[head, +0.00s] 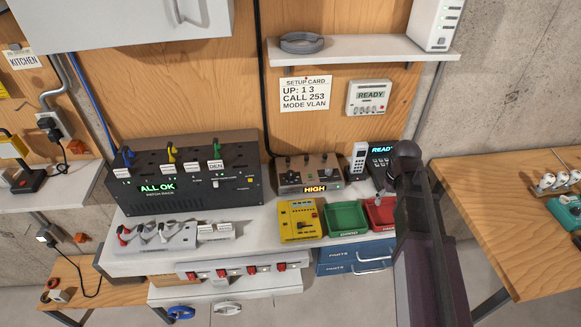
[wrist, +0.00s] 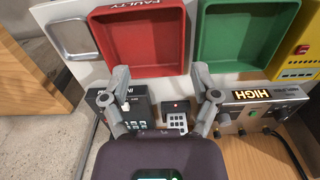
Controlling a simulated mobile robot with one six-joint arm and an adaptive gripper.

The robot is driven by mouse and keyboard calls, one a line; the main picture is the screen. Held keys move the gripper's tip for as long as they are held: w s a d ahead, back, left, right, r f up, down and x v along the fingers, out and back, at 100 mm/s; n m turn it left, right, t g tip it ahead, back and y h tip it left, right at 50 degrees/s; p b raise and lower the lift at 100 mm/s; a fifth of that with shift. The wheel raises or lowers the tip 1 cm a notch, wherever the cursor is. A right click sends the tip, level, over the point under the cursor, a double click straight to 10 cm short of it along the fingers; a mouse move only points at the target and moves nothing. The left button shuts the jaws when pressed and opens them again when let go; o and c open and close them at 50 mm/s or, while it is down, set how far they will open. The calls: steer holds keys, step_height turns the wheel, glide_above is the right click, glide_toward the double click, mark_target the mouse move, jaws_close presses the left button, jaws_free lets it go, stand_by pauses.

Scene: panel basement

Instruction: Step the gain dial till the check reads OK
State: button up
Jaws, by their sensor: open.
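The brown box (head: 308,170) has several small dark knobs on top and an orange display (head: 315,188) reading HIGH. It stands on the white bench right of the black patch rack. Which knob is the gain dial I cannot tell. My gripper (wrist: 161,73) is open and empty, fingers apart. It is clear of the box, over the phone and the black READY unit. In the head view my arm hides the fingers.
The black rack (head: 190,190) reads ALL OK. A setup card (head: 305,95) and a READY panel (head: 369,97) hang on the wall. A handset (head: 357,160) and the black READY unit (head: 380,160) stand right of the box. Yellow case (head: 300,220), green tray (head: 346,217) and red tray (head: 380,212) lie in front.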

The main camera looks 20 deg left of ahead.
steer(key=w+a+r+n+p, duration=0.2)
steer(key=a+n, duration=0.1)
steer(key=a, duration=0.6)
steer(key=w+a+r+n+p, duration=0.2)
steer(key=w+a+r, duration=0.1)
steer(key=a, duration=0.5)
step_height(320, 180, up, 3)
steer(key=n+p, duration=0.3)
steer(key=n, duration=0.2)
glide_above(291, 173)
steer(key=shift+a, duration=0.15)
steer(key=shift+f, duration=0.1)
step_height(291, 173, down, 14)
steer(key=b, duration=1.3)
steer(key=shift+r+b, duration=0.2)
steer(key=shift+b, duration=0.1)
steer(key=shift+m, duration=0.3)
jaws_close()
